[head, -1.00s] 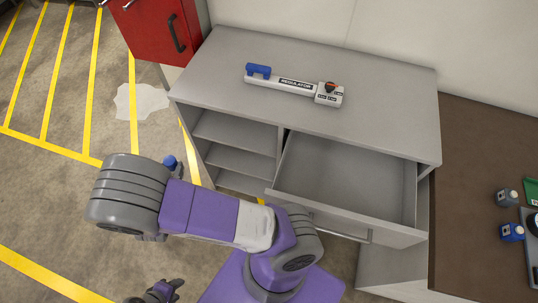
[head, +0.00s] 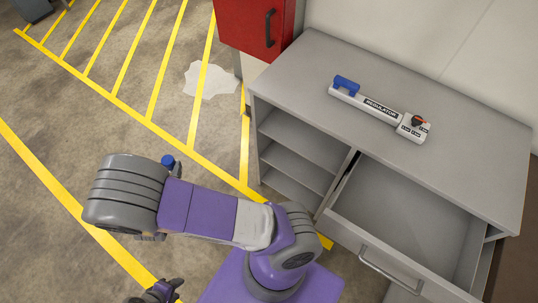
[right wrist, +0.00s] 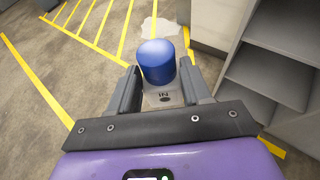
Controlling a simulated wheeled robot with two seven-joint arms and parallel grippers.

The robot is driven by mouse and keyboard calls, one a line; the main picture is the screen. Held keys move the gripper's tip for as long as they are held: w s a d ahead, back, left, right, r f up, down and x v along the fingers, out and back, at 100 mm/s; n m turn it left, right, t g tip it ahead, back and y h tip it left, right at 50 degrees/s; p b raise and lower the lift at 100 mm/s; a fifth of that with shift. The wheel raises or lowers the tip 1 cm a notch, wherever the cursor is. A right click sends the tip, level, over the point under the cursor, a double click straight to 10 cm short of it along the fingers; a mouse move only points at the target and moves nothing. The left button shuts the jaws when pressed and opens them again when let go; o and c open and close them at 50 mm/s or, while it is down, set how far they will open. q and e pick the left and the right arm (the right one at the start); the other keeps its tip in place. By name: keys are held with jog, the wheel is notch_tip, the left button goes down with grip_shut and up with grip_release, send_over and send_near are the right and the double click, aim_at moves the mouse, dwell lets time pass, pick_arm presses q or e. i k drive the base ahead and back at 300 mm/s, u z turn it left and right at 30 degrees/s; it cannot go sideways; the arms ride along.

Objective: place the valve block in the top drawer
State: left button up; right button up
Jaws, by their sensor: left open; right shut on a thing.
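The valve block, a grey piece with a round blue cap (right wrist: 158,62), is held between the fingers of my right gripper (right wrist: 160,76) in the right wrist view. In the head view only its blue top (head: 168,160) shows behind my grey arm link, and the right gripper is mostly hidden there. The top drawer (head: 405,222) is pulled out of the grey cabinet at the right and its visible inside is empty. The held block is well left of the drawer, over the floor side. My left gripper (head: 164,291) is open and empty at the bottom edge.
A white regulator (head: 380,108) with a blue end lies on the cabinet top (head: 300,75). Open shelves (head: 295,150) are left of the drawer. A red cabinet (head: 250,28) stands behind. The yellow-striped floor (head: 90,110) is clear apart from a pale patch (head: 210,80).

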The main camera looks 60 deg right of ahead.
aim_at(405, 231)
jog(key=i, duration=0.35)
jog(key=z, duration=3.15)
jog(key=i, duration=0.5)
jog(key=z, duration=0.1)
